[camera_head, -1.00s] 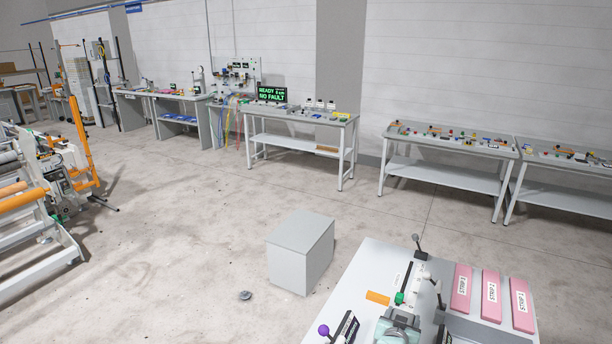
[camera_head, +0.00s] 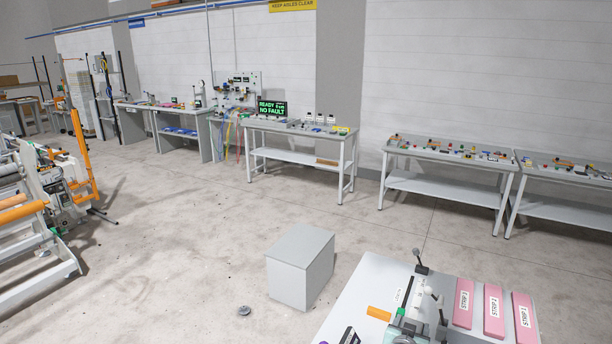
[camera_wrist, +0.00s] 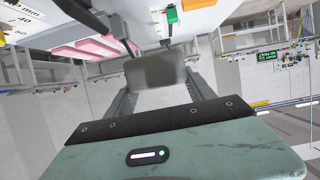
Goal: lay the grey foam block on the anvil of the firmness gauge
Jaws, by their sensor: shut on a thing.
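The grey foam block (camera_wrist: 155,71) is a dark grey, blurred shape between the fingertips of my gripper (camera_wrist: 158,78) in the wrist view. The gripper is shut on it, and its teal body fills the lower part of that view. In the head view a teal part at the bottom edge looks like my gripper's body; the block cannot be made out there. Behind the block in the wrist view is a pale device (camera_wrist: 175,22) with a green and an orange part. I cannot tell whether it is the firmness gauge, and no anvil is clearly visible.
A pale bench (camera_head: 362,290) holds pink strips (camera_head: 493,311), an orange piece (camera_head: 379,313) and upright levers (camera_head: 420,262). A grey box (camera_head: 301,266) stands on the floor beside it. Tables with small parts line the back wall; the floor between is mostly clear.

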